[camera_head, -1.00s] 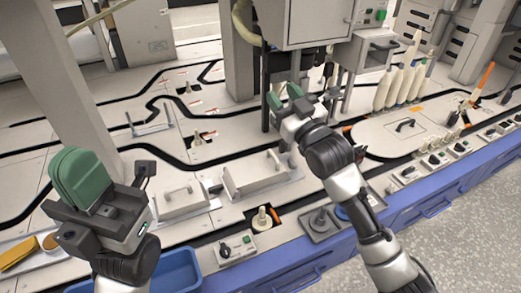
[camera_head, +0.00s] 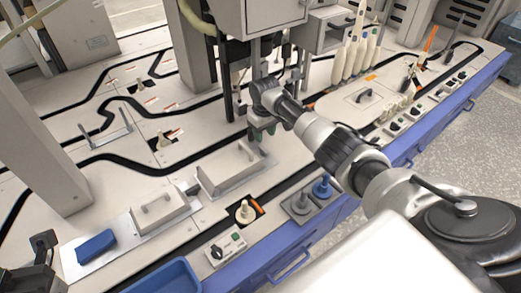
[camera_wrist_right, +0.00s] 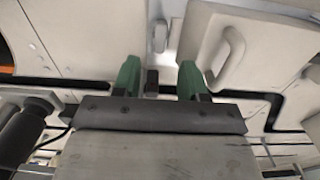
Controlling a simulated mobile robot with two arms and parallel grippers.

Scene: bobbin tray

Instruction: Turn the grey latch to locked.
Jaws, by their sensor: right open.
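My right gripper (camera_head: 262,135) is over the table, beside the right end of a lidded white cover (camera_head: 238,172). Its green fingers point down, apart, with nothing clearly held. In the right wrist view the gripper (camera_wrist_right: 158,80) is open. A small grey upright piece (camera_wrist_right: 160,36), perhaps the grey latch, shows ahead of the gap between the fingers, beside the handled cover (camera_wrist_right: 260,50). I cannot tell its lock position, and in the head view the arm and gripper hide that spot. Only a dark wrist part of my left arm shows at the lower left; its fingers are out of frame.
A second handled cover (camera_head: 160,212) and a blue block (camera_head: 96,246) lie to the left. A cream bobbin on a peg (camera_head: 245,211), a switch box (camera_head: 226,246) and a blue knob (camera_head: 322,187) are near the front edge. Posts and a hanging cabinet (camera_head: 260,18) stand behind.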

